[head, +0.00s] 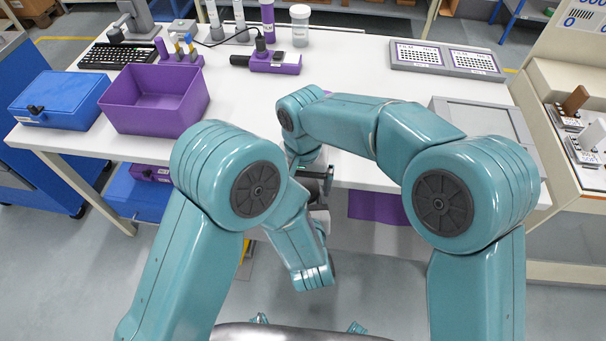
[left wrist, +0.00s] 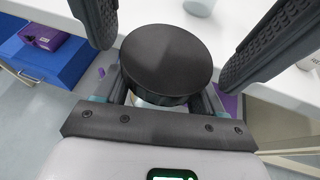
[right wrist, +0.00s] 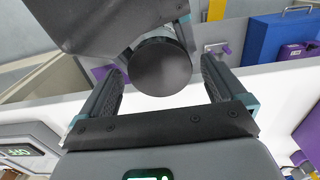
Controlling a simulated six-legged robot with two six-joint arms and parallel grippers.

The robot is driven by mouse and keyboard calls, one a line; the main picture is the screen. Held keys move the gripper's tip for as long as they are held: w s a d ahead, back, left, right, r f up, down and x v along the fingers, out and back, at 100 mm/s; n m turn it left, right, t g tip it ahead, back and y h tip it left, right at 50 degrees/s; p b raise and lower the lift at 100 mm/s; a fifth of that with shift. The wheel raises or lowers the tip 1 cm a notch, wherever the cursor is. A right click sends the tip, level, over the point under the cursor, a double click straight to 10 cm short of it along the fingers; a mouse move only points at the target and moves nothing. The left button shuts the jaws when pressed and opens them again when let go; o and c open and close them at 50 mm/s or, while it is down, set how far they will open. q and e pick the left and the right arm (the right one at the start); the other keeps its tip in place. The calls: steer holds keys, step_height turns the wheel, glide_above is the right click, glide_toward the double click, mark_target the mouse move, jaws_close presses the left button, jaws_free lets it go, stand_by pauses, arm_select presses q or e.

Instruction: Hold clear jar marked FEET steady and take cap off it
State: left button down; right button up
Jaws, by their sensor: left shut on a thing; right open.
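The jar's round black cap (left wrist: 166,62) fills the middle of the left wrist view, and the cap also shows in the right wrist view (right wrist: 160,66). Only a sliver of the clear jar (left wrist: 158,101) shows under the cap; its label is hidden. My left gripper (left wrist: 160,90) is shut on the jar below the cap. My right gripper (right wrist: 157,76) is open, with one dark finger on each side of the cap and gaps between. Its fingers also stand either side of the cap in the left wrist view. In the head view my arms largely hide both grippers and the jar.
The white table (head: 235,100) lies just beyond the grippers, its front edge close by. On it are a purple bin (head: 155,103), a blue case (head: 58,99), a purple tool (head: 275,65), a white-lidded jar (head: 300,25) and a grey tray (head: 447,59). The table's middle is clear.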

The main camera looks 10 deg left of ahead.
steer(key=c, duration=1.1)
steer(key=n, duration=0.6)
steer(key=shift+r+n, duration=0.1)
steer(key=shift+n, duration=0.3)
steer(key=o, duration=1.1)
steer(key=shift+o, duration=0.2)
steer(key=shift+r, duration=2.2)
